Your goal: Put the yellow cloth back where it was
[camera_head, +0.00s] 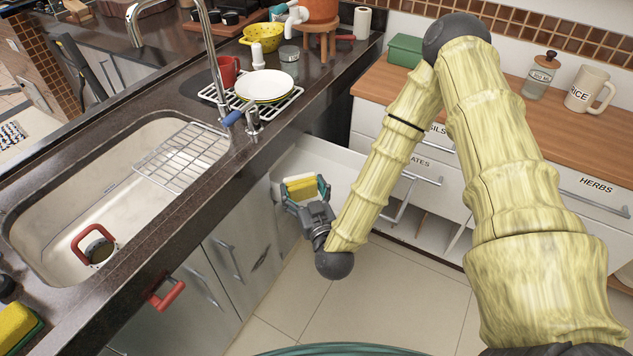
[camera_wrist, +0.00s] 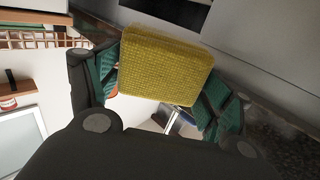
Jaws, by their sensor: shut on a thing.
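The yellow cloth (camera_head: 301,187) is a flat, textured yellow pad with rounded corners. In the wrist view the cloth (camera_wrist: 165,65) sits between the green-padded fingers. My gripper (camera_head: 307,194) is shut on it, and in the wrist view my gripper (camera_wrist: 160,88) grips it by its two sides. In the head view my gripper holds it in front of the white cabinet corner, low beside the counter's edge. The cloth's far side is hidden.
The dark counter (camera_head: 200,185) has a sink (camera_head: 105,165) with a wire rack (camera_head: 182,155), a tap (camera_head: 215,60) and a plate rack (camera_head: 270,100) with plates. A wooden-topped counter (camera_head: 480,105) stands at right. Another yellow sponge (camera_head: 15,322) lies at lower left. The tiled floor (camera_head: 290,300) is clear.

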